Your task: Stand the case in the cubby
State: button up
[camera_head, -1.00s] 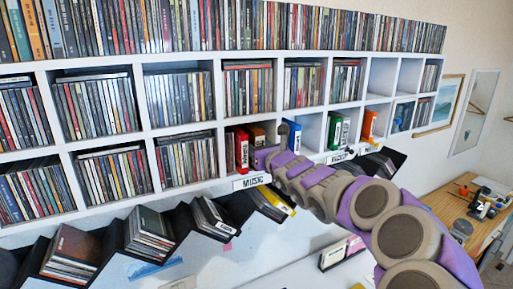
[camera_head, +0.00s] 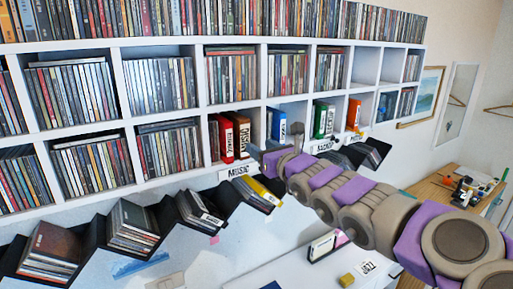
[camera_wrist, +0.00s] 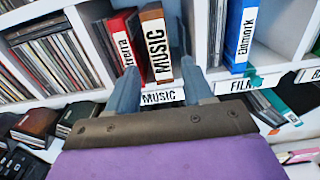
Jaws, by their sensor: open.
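A brown case (camera_head: 241,136) stands upright in the cubby above the MUSIC label (camera_head: 238,171), at the right side of a red case (camera_head: 222,139). In the wrist view, the brown case (camera_wrist: 155,45) shows a white spine label reading MUSIC, and the red case (camera_wrist: 124,40) leans slightly beside it. My gripper (camera_wrist: 161,78) is open, with its two grey fingers apart, in front of and below the brown case. Nothing is held between the fingers. In the head view, my gripper (camera_head: 262,158) is just right of the MUSIC label.
A blue case (camera_head: 277,126) stands in the cubby to the right, with green (camera_head: 321,119) and orange (camera_head: 354,113) cases farther right. Angled black display trays (camera_head: 95,240) with disc stacks run below the shelf. A white tabletop (camera_head: 290,265) lies lower right.

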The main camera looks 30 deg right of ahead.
jog(key=shift+s, duration=0.25)
